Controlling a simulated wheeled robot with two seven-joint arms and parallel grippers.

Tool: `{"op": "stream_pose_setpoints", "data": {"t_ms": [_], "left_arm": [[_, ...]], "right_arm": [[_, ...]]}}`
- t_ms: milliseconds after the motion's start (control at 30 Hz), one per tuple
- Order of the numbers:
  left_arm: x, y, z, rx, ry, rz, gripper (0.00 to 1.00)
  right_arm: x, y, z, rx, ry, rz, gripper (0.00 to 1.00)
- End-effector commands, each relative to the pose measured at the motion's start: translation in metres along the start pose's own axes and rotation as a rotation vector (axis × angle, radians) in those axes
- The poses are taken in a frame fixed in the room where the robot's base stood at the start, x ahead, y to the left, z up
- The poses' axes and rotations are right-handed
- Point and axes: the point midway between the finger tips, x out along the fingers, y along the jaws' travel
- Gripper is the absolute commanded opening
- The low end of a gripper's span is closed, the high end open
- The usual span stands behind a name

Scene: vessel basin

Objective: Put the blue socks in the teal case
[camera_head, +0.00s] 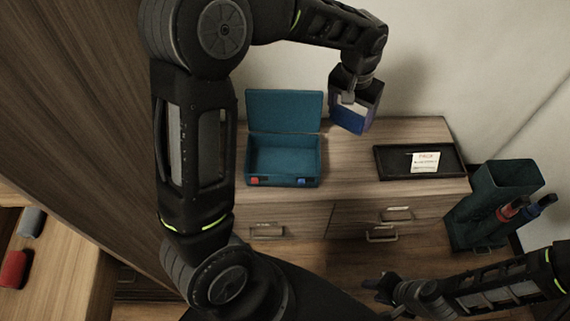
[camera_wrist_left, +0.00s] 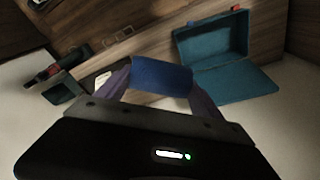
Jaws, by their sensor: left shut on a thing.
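The blue socks (camera_head: 347,122) show as a folded blue block in my left gripper (camera_head: 352,112), which is shut on them. They are held up in the air, to the right of the teal case in the picture. In the left wrist view the blue socks (camera_wrist_left: 162,75) sit between the two fingers. The teal case (camera_head: 284,157) stands on the wooden cabinet top with its lid up, and its inside looks empty. It also shows in the left wrist view (camera_wrist_left: 212,45). My right gripper (camera_head: 383,290) is low in the head view, dark and apart from these things; its jaws are unclear.
A black tray (camera_head: 390,165) with a white card lies on the cabinet right of the case. A dark teal bin (camera_head: 505,190) with red and blue handled items stands further right. Grey-blue (camera_head: 32,222) and red (camera_head: 14,270) rolls lie on a surface at the left.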

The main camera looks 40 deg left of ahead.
Motion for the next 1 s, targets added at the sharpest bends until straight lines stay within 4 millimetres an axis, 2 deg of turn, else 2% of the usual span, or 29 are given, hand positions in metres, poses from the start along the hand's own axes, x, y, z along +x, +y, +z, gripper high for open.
{"op": "stream_pose_setpoints", "data": {"t_ms": [167, 267, 467, 600, 700, 833, 1000], "left_arm": [[0.017, -0.011, 0.004, -0.03, -0.001, -0.003, 0.38], [0.04, -0.026, 0.01, -0.072, -0.001, -0.006, 0.38], [0.107, -0.077, 0.032, -0.22, -0.002, -0.022, 0.38], [0.157, -0.119, 0.055, -0.348, -0.001, -0.037, 0.38], [0.188, -0.144, 0.072, -0.432, -0.001, -0.047, 0.38], [0.214, -0.169, 0.089, -0.515, 0.001, -0.059, 0.38], [0.226, -0.184, 0.101, -0.568, 0.001, -0.067, 0.38]], "right_arm": [[0.016, 0.006, 0.0, 0.0, 0.001, 0.0, 0.36], [0.038, 0.015, -0.001, 0.001, 0.001, 0.0, 0.36], [0.102, 0.041, -0.001, 0.003, 0.004, 0.002, 0.36], [0.152, 0.061, -0.002, 0.004, 0.005, 0.003, 0.36], [0.182, 0.073, -0.002, 0.005, 0.007, 0.004, 0.36], [0.208, 0.084, -0.002, 0.006, 0.008, 0.004, 0.36], [0.22, 0.089, -0.003, 0.006, 0.009, 0.005, 0.36]]}}
